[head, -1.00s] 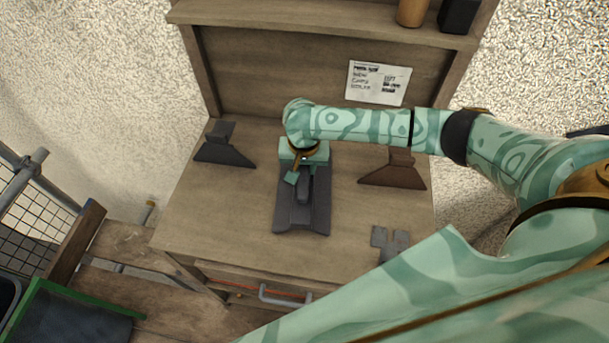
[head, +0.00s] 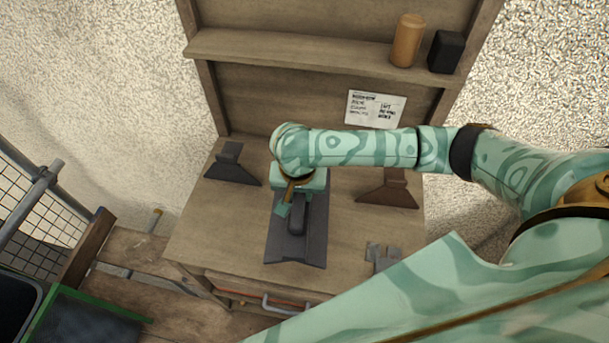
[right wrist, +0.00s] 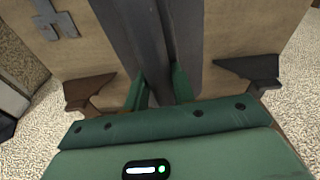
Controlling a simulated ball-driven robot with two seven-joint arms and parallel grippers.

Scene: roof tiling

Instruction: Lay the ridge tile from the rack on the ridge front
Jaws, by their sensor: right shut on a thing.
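A dark grey model roof (head: 312,240) stands in the middle of the workbench, sloping to both sides. A small dark grey ridge tile (head: 298,221) lies along its top line. It also shows in the right wrist view (right wrist: 152,50). My right gripper (head: 287,209) is over the back part of the roof, shut on the ridge tile, with one green finger on each side (right wrist: 160,92). The fingers hide part of the tile, and I cannot tell whether it rests fully on the roof. My left gripper is not in view.
A grey flared stand (head: 232,165) is at the left, a brown one (head: 388,190) at the right. A grey notched piece (head: 383,257) lies near the front right. A shelf (head: 290,48) at the back holds an orange-brown cup (head: 406,40) and a black block (head: 445,52).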

